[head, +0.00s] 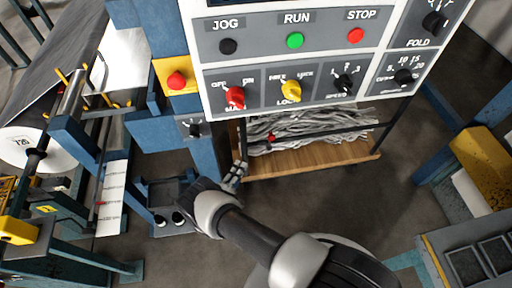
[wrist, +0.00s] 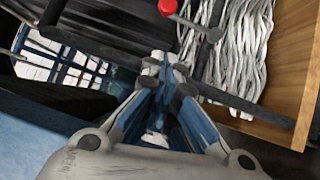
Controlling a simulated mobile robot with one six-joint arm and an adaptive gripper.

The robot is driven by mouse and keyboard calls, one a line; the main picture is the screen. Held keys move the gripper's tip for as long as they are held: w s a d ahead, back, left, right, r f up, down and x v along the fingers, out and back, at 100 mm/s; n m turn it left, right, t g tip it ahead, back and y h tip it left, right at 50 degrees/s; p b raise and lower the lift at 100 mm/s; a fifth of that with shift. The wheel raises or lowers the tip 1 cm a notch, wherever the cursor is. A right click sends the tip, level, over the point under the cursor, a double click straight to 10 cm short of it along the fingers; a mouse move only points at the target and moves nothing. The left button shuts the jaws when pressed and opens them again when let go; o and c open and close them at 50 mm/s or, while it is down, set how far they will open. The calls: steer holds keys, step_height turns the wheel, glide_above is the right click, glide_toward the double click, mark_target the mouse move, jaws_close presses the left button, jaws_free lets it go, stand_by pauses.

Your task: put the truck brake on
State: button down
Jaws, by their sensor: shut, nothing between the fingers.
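The truck has a wooden deck (head: 315,160) and holds a heap of grey strips (head: 320,128); it stands below the control panel. A dark bar crosses its near side and carries a short lever with a red knob (head: 271,138), the only brake-like part I see. In the wrist view the red knob (wrist: 167,7) is at the top edge, on a grey arm running right to a pivot on the bar. My gripper (head: 240,170) is shut and empty, left of and below the knob, apart from it. Its fingertips (wrist: 163,62) point toward the bar's left part.
The white control panel (head: 300,60) with buttons and knobs hangs above the truck. A blue post (head: 205,150) with a small switch box stands left of my gripper. A roll machine (head: 60,110) fills the left; a yellow-topped unit (head: 485,160) stands right. Floor right of my arm is clear.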

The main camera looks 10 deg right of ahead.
steer(key=s+d+b+x, duration=0.1)
steer(key=d+x, duration=0.1)
steer(key=x, duration=1)
steer(key=shift+d+r+b, duration=0.25)
steer(key=shift+d+b, duration=0.1)
steer(key=shift+b, duration=0.05)
